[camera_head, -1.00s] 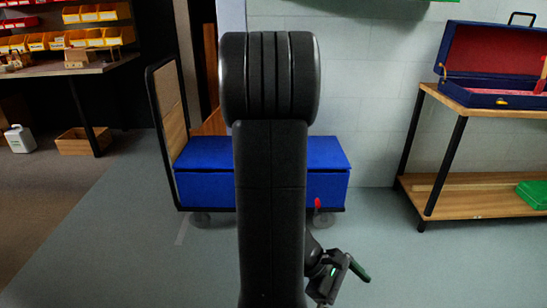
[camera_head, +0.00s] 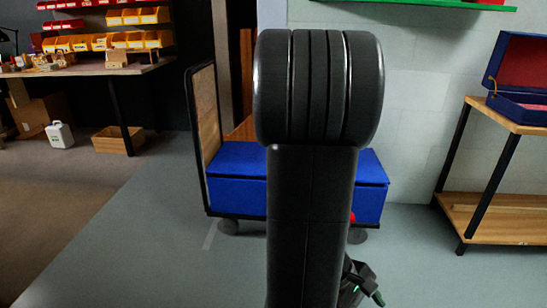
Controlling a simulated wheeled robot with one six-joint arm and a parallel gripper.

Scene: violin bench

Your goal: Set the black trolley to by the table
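The black trolley (camera_head: 206,135) stands against the back wall, left of centre. It has a black frame with a wooden panel at its left end, and dark wheels show beneath. A blue box (camera_head: 237,191) lies on its deck. My dark arm covers the middle and part of the right side of the trolley. My gripper (camera_head: 373,294) is low in the picture, right of the arm and in front of the trolley, apart from it. Its fingers are small and partly cut off by the bottom edge, so I cannot tell whether it is open.
A workbench (camera_head: 150,66) with yellow and red bins stands at the back left. A wooden box (camera_head: 117,139) and a white jug (camera_head: 60,134) are on the floor near it. A wooden shelf table (camera_head: 520,222) with a blue case (camera_head: 515,105) stands right. The floor at front left is clear.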

